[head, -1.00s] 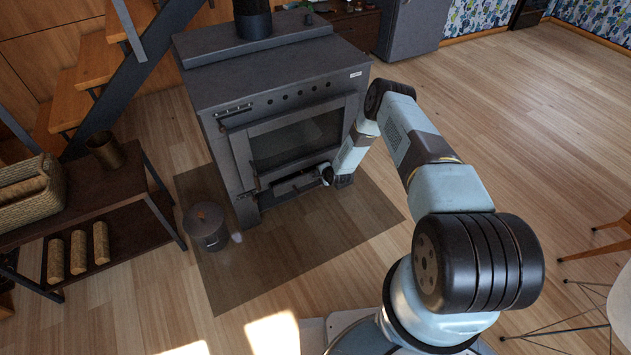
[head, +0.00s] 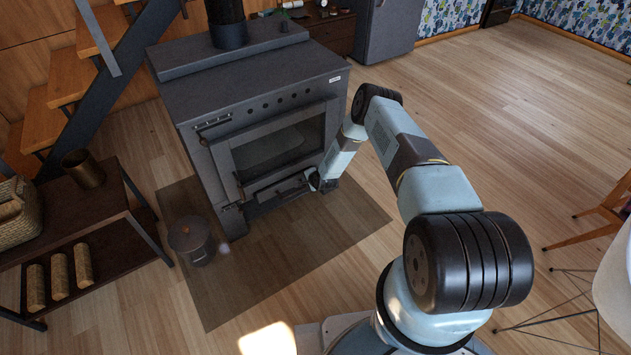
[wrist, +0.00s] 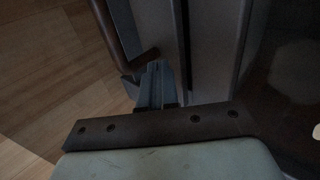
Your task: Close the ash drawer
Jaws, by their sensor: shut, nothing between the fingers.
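The dark grey stove (head: 186,108) stands on a dark floor mat, with a glass-fronted door. The ash drawer (head: 280,190) is the low, wide front beneath that door. Whether it stands out from the stove body is hard to tell from here. My gripper (head: 312,180) is low at the drawer's right end, partly hidden by my wrist. In the wrist view the fingers (wrist: 155,82) are together and empty, beside a grey upright face (wrist: 158,25). A brown bent bar (wrist: 112,40) runs close to the fingertips; contact cannot be told.
A lidded ash bucket (head: 191,240) stands on the floor mat (head: 300,245) left of the stove. A dark shelf (head: 105,225) with logs is at the left, by the stairs. A chair (head: 595,220) is at the right. The floor right of the stove is clear.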

